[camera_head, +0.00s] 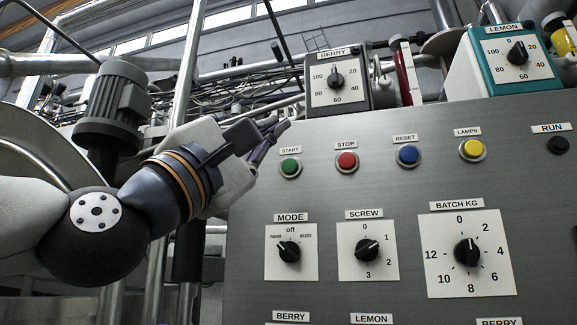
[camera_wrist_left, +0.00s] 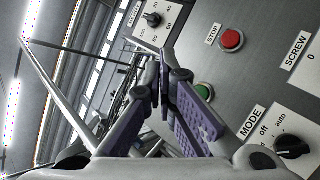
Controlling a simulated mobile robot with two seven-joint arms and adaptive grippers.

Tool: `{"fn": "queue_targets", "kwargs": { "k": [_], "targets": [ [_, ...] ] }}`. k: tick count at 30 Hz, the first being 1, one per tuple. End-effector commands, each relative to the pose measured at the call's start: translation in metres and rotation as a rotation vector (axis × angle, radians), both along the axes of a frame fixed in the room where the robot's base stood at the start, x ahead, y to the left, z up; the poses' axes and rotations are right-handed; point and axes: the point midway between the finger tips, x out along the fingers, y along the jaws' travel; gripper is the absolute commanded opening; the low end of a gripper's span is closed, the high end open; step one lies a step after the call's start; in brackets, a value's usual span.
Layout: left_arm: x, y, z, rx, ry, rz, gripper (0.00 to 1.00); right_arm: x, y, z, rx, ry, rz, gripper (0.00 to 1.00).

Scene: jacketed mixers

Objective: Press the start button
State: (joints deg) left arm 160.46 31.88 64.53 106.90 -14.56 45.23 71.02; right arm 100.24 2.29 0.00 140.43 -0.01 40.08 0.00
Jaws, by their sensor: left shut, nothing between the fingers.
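The green start button (camera_head: 290,166) sits on the grey control panel (camera_head: 330,200) under a START label, at the left end of a row of buttons. In the left wrist view the green button (camera_wrist_left: 205,91) shows just right of the fingertips, partly beside the purple finger pad. My left gripper (camera_head: 284,127) is shut and empty. Its fingertips are up and slightly left of the green button in the head view. The left wrist view shows the closed fingertips (camera_wrist_left: 164,62) too. Contact with the panel cannot be told. My right gripper is not in view.
Right of the start button are the red stop button (camera_head: 347,161), blue reset button (camera_head: 409,155) and yellow lamps button (camera_head: 472,149). The mode knob (camera_head: 289,251) and screw knob (camera_head: 367,250) are below. A berry dial box (camera_head: 337,79) stands above the panel.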

Motion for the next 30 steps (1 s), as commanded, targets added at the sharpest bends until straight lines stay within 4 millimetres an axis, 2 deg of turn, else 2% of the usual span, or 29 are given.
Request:
{"fn": "queue_targets", "kwargs": {
  "k": [5,16,21,30],
  "targets": [
    [0.010,-0.002,-0.002,0.002,0.006,0.002,0.00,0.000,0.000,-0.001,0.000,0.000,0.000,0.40],
    [0.060,-0.019,-0.002,0.001,0.004,0.003,0.00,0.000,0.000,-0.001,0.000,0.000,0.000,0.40],
    [0.084,-0.025,-0.008,0.003,0.014,0.002,0.00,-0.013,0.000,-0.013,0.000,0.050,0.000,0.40],
    [0.086,-0.027,-0.002,0.002,0.004,0.002,0.00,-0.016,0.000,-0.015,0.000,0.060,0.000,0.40]
  ]
}}
